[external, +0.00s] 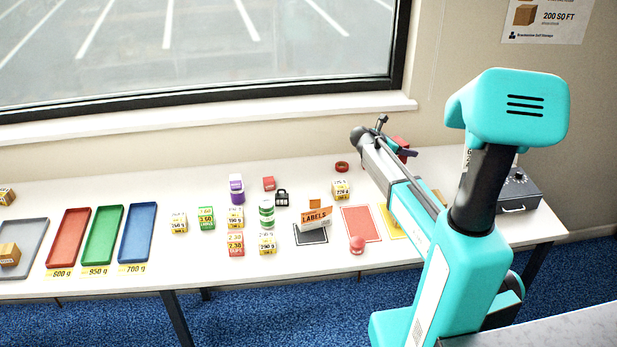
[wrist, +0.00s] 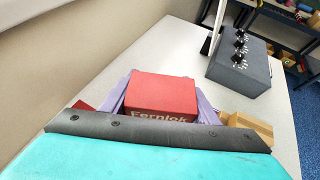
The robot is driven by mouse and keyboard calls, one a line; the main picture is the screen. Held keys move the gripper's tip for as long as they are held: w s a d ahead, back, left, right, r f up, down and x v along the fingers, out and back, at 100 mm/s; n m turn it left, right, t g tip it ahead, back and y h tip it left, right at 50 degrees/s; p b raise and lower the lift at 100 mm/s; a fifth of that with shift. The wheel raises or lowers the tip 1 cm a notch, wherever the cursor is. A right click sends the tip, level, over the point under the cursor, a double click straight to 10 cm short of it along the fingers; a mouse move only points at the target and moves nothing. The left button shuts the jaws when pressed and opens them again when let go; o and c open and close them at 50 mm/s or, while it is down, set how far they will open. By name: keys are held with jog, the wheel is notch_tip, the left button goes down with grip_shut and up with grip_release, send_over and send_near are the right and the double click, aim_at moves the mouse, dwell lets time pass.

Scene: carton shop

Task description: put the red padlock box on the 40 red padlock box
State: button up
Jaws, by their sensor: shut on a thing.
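A red box (wrist: 160,92) with pale lettering, partly readable as "Fernlock", sits between the lavender fingers of my gripper (wrist: 163,100) in the wrist view. The gripper is shut on it. In the external view the red box (external: 401,142) shows at the far end of my arm, at the back right of the table, partly hidden by my gripper (external: 404,152). A small red box (external: 269,183) stands at the back middle of the table. I cannot read a "40" on any box, so I cannot tell which is the 40 red padlock box.
Several small boxes with price labels (external: 236,244) stand mid-table. Red, green and blue trays (external: 103,236) lie left. A red mat (external: 362,222), a labels box (external: 314,218) and a red roll (external: 342,167) lie nearer my arm. A dark device with knobs (wrist: 240,66) stands right.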

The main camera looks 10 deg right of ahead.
jog(key=shift+f, duration=0.7)
jog(key=o, duration=1.2)
jog(key=shift+f, duration=0.1)
jog(key=shift+c, duration=0.2)
jog(key=b+v, duration=0.2)
jog(key=v, duration=1)
jog(key=shift+b, duration=0.35)
jog(key=shift+s, duration=0.1)
